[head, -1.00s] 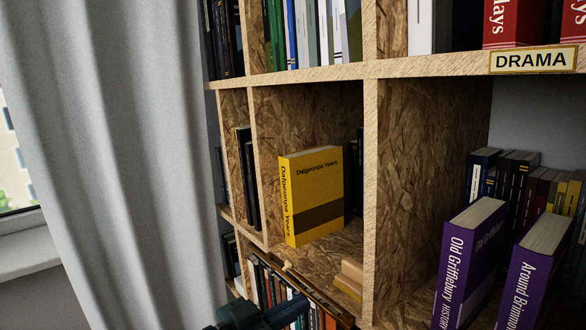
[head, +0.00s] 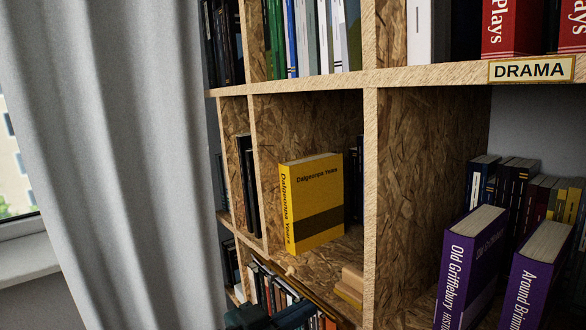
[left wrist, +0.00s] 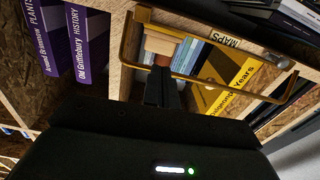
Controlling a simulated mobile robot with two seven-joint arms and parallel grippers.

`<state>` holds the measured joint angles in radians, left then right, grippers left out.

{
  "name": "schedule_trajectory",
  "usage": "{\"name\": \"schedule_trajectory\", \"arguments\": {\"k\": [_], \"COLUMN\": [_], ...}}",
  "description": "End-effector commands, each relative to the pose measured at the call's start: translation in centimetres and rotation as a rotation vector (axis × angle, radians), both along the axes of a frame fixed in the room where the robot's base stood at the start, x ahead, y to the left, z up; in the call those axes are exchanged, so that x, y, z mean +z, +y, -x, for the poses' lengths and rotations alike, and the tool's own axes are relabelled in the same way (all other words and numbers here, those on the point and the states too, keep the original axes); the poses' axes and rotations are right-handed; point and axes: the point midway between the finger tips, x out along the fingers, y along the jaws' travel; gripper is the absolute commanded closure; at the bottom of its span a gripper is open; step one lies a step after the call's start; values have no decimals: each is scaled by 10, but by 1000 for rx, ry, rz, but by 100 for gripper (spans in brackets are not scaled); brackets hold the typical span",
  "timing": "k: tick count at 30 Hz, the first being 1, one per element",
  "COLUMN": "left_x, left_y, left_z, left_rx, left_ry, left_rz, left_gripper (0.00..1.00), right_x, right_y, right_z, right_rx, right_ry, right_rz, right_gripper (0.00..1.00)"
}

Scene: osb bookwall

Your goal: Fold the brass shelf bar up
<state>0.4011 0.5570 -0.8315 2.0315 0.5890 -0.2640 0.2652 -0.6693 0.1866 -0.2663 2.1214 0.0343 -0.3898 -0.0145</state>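The brass shelf bar (left wrist: 215,87) is a thin U-shaped rail in front of the shelf bay in the left wrist view. In the head view it shows as a thin slanting line (head: 312,298) under the yellow book's bay. My left gripper (left wrist: 160,72) has its dark fingers close together, with the tips at the bar. Whether they touch it is unclear. In the head view my left gripper's dark body (head: 262,318) shows at the bottom edge, its fingers not clearly visible. My right gripper is in neither view.
A yellow book (head: 313,205) and wooden blocks (head: 350,284) stand in the bay behind the bar. Purple books (head: 470,265) stand right of the upright panel (head: 369,200). A grey curtain (head: 110,170) hangs at the left. A row of books fills the shelf below.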

Motion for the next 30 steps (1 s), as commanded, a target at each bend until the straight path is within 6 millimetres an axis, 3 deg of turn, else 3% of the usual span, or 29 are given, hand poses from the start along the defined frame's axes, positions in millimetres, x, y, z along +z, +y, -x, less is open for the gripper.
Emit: {"name": "schedule_trajectory", "arguments": {"k": [30], "left_x": [-1], "left_y": [-17], "left_z": [-12], "left_rx": [0], "left_ry": [1], "left_rz": [-2], "left_gripper": [100], "right_x": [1], "right_y": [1], "right_z": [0], "right_rx": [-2], "right_ry": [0], "right_rz": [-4], "right_gripper": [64]}}
